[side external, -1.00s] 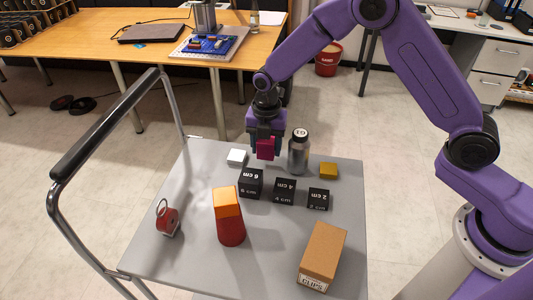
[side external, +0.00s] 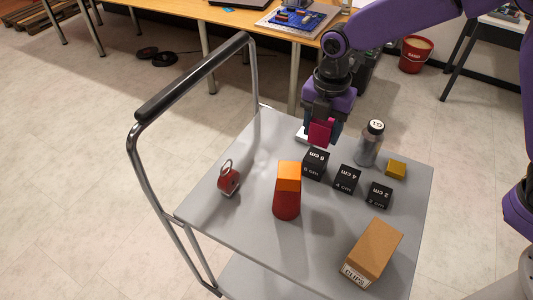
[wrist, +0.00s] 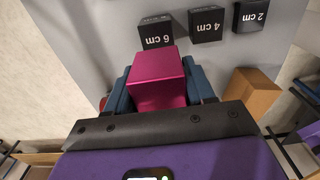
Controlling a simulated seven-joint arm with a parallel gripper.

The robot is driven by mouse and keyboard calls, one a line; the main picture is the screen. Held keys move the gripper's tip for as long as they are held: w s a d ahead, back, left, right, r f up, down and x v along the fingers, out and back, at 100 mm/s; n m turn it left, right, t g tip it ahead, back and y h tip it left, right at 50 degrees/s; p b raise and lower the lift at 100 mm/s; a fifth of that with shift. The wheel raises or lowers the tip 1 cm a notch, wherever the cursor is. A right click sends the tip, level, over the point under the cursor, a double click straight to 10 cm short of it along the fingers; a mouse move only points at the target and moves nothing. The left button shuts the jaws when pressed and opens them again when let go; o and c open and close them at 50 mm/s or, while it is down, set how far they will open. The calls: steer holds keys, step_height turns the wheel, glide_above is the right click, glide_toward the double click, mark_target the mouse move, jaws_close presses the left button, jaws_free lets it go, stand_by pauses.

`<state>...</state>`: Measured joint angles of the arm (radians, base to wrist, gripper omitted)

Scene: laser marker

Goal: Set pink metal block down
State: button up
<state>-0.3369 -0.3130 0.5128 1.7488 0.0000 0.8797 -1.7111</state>
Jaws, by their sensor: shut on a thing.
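The pink metal block (side external: 320,132) is between the fingers of my gripper (side external: 321,124), near the far end of the grey cart top (side external: 240,222). In the wrist view the block (wrist: 159,80) fills the space between the two blue-grey fingers of the gripper (wrist: 160,85). My gripper is shut on it. In the side view the block is just behind the black 6 cm block (side external: 316,164) and partly covers a white block (side external: 301,134). I cannot tell whether its underside touches the cart top.
Black 4 cm (side external: 347,179) and 2 cm (side external: 379,195) blocks stand in a row to the right. A grey bottle (side external: 369,145) and a yellow block (side external: 396,169) are behind them. An orange-topped red piece (side external: 287,203), a red ringed weight (side external: 229,181) and a CLIPS box (side external: 374,252) stand nearer.

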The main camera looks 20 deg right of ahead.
steer(key=shift+s+a+r, duration=0.25)
steer(key=shift+s+a, duration=0.5)
steer(key=shift+a, duration=0.05)
glide_above(265, 155)
step_height(265, 155, down, 10)
steer(key=shift+r, duration=0.15)
steer(key=shift+f, duration=1.6)
steer(key=shift+f, duration=0.15)
steer(key=o, duration=1.3)
